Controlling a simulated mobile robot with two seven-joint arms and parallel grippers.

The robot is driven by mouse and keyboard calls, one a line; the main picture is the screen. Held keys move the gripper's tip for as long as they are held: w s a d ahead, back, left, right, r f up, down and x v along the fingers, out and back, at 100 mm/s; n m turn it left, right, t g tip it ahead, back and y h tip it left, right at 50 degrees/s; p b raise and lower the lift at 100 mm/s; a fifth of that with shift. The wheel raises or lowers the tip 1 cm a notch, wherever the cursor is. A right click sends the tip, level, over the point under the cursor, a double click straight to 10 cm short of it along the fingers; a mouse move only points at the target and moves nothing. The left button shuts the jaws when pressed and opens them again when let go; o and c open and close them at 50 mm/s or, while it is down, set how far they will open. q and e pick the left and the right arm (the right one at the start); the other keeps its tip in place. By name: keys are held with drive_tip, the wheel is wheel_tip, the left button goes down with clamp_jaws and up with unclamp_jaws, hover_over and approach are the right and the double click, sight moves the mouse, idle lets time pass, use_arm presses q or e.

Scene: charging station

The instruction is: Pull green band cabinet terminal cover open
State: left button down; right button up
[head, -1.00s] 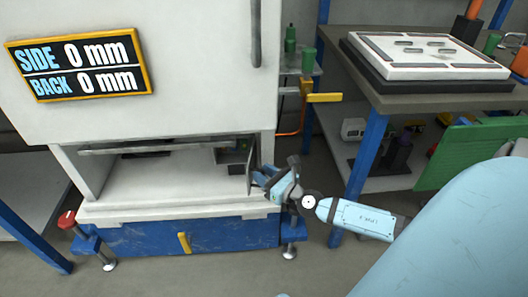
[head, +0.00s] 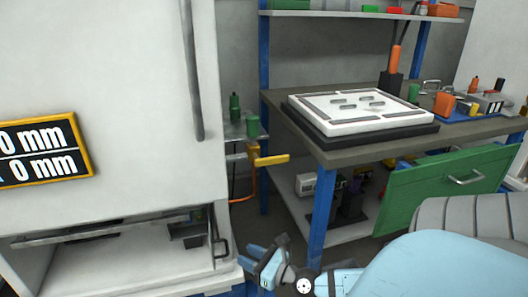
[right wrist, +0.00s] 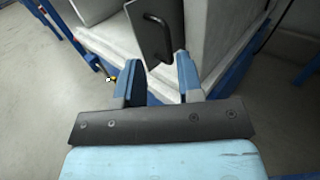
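The white cabinet (head: 120,110) has a low open recess at the left of the head view. A thin dark cover with a black handle (head: 221,248) stands at the recess's right side, seen nearly edge-on. In the right wrist view the dark cover plate (right wrist: 147,45) and its bar handle face me, ahead of the fingers. My right gripper (head: 267,252) is to the right of the handle and apart from it. Its two fingers are spread with nothing between them. My left gripper is not in view. No green band shows on the visible part of the cabinet.
A workbench (head: 345,156) with a white-topped plate (head: 355,112) stands at right. A yellow lever (head: 270,160) sticks out between cabinet and bench. A green drawer front (head: 445,185) juts out below the bench. Open floor shows left in the wrist view.

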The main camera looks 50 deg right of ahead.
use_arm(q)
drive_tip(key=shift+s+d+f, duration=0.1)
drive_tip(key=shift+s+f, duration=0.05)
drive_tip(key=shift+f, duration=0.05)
use_arm(e)
drive_tip(key=s, duration=0.5)
drive_tip(key=shift+d, duration=0.25)
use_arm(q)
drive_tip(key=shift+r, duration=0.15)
